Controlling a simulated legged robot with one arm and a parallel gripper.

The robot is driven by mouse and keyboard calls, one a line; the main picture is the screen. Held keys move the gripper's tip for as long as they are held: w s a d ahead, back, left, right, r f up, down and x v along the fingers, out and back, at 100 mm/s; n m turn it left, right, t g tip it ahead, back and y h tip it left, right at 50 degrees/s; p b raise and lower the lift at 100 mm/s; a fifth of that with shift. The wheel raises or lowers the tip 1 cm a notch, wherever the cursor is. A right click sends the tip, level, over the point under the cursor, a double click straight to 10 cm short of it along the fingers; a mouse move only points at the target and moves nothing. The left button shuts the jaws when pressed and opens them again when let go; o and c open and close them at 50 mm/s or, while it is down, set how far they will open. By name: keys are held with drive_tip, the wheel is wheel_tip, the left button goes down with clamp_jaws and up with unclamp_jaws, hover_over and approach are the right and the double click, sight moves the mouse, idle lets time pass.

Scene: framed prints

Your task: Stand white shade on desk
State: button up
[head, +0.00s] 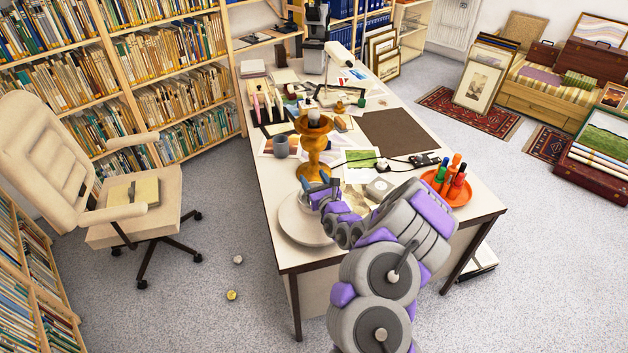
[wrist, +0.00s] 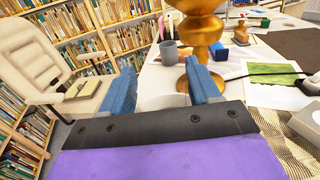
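A white round shade (head: 298,222) is at the near left corner of the desk (head: 284,257), beneath and beside my gripper. My gripper (head: 319,185) is just above it, and its fingers partly hide the shade. In the wrist view my gripper's blue fingers (wrist: 164,92) stand wide apart, with a pale surface between them. I cannot tell whether that is shade or desktop. A golden lamp base (head: 313,150) with a bare bulb stands upright just beyond my gripper. It also shows close past the right finger in the wrist view (wrist: 203,35).
A grey mug (head: 281,147) stands left of the lamp base. An orange tray (head: 455,192) with bottles is at the right, near a white cable box (head: 379,188). Papers and small items crowd the far desk. A cream chair (head: 120,180) stands left, with open floor between.

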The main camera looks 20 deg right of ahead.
drive_tip(key=o, duration=0.4)
drive_tip(key=shift+c, duration=0.2)
drive_tip(key=shift+r, duration=0.1)
